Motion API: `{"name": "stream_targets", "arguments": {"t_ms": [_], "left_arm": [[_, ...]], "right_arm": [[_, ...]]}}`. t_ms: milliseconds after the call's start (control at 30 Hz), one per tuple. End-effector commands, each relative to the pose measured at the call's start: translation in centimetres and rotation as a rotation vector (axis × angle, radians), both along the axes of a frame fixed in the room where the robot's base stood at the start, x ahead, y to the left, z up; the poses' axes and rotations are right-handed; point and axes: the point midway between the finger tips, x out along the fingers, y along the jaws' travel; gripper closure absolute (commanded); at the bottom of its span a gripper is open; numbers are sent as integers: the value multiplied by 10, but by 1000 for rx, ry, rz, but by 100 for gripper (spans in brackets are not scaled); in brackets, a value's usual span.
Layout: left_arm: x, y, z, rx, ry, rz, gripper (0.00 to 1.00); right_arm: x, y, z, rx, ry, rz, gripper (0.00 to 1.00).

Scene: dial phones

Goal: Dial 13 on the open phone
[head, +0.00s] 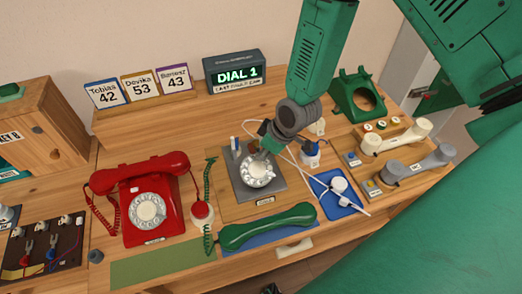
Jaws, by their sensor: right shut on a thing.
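The open phone is a grey plate (273,191) with a white rotary dial (256,174), near the middle of the table. My right gripper (266,149) comes down from above onto the dial's upper right part. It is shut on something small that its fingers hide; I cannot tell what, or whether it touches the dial. A green handset (268,228) lies in front of the plate on a blue mat. A dark display box (234,72) behind reads "DIAL 1" in green, with a smaller line below. My left gripper is not in view.
A red phone (148,204) stands left. Name cards (140,87) stand on the back shelf. A green phone body (357,95) is at the back right, with cream (397,137) and grey (417,167) handsets before it. A thin white rod (340,194) crosses a blue pad.

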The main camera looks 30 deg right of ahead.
Motion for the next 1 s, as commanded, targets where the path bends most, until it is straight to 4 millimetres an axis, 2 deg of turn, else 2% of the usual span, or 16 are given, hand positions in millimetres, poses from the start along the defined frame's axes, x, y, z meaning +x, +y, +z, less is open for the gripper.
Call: {"name": "stream_targets", "arguments": {"t_ms": [200,567,1000], "left_arm": [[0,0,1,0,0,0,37],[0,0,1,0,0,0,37],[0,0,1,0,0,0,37]], "right_arm": [[-9,-4,-3,0,2,0,100],[-10,-5,-4,0,1,0,100],[-21,-7,-8,0,1,0,100]]}}
